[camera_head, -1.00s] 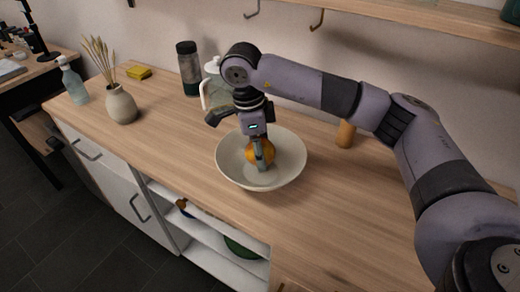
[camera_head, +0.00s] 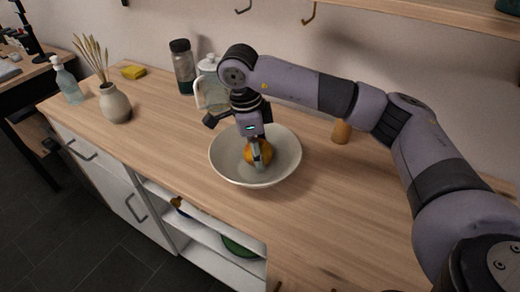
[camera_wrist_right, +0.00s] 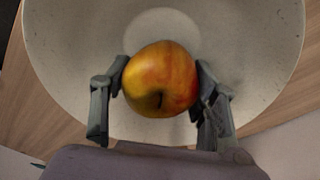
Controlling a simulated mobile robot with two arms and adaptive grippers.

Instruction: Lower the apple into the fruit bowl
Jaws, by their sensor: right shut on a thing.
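The apple (camera_head: 259,153) is yellow-orange with red. It also fills the middle of the right wrist view (camera_wrist_right: 161,79), between the two fingers. My right gripper (camera_head: 257,158) points down over the fruit bowl and is shut on the apple. The fruit bowl (camera_head: 284,164) is wide, round and pale, and stands on the wooden counter. In the right wrist view the bowl's inside (camera_wrist_right: 75,50) shows around and below the apple. The apple is within the bowl's outline; I cannot tell whether it touches the bottom. My left gripper is not in view.
The counter's front right is clear.

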